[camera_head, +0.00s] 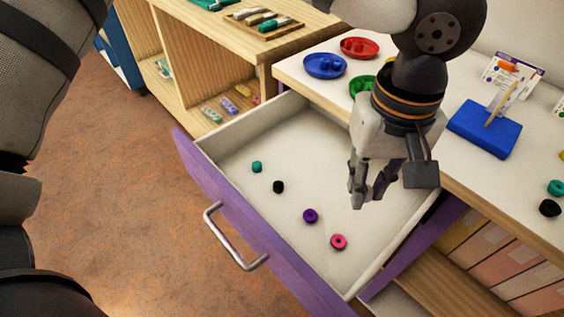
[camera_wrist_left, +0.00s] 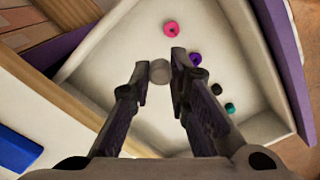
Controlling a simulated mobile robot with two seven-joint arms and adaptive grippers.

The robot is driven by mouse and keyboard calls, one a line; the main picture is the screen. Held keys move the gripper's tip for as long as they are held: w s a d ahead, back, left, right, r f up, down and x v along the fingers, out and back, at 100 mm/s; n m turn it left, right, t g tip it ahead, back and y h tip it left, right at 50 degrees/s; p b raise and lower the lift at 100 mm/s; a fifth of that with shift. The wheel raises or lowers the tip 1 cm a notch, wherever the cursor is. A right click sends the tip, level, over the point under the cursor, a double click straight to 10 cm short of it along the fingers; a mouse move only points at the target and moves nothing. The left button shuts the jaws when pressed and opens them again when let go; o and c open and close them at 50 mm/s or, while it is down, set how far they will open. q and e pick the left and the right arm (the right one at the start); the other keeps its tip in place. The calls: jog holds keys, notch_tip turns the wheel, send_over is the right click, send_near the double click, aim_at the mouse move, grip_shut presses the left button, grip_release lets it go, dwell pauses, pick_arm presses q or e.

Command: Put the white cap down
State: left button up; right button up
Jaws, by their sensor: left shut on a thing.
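My left gripper (camera_head: 366,194) hangs over the open drawer (camera_head: 300,160), toward its inner right side. In the left wrist view its fingertips (camera_wrist_left: 159,67) are shut on the small, round, greyish-white cap (camera_wrist_left: 160,72). The drawer's pale floor shows below the cap; its height above that floor is hard to judge. In the head view I cannot make out the cap at the fingers. My right gripper is not in view.
In the drawer lie a teal bead (camera_head: 257,167), a black bead (camera_head: 278,187), a purple bead (camera_head: 310,216) and a pink bead (camera_head: 339,242). Drawer floor around them is clear. Blue (camera_head: 325,65) and red (camera_head: 359,47) dishes and a blue block (camera_head: 485,129) stand on the white top.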

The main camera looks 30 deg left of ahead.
pick_arm(q)
jog(key=w+a+f, duration=0.4)
jog(key=w+a, duration=0.2)
jog(key=b, duration=0.2)
send_over(323, 178)
jog(key=s, duration=0.1)
jog(key=f, duration=0.5)
jog(key=shift+d, duration=0.4)
jog(key=shift+w+a+f, duration=0.15)
jog(key=shift+w+f, duration=0.05)
jog(key=shift+w+a+f, duration=0.15)
jog(key=shift+f, duration=0.8)
jog(key=shift+w+a+f, duration=0.15)
jog(key=shift+f, duration=0.75)
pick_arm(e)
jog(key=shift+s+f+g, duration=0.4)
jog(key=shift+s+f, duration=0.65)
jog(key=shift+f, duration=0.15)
pick_arm(q)
jog(key=shift+f, duration=0.2)
jog(key=o, duration=0.7)
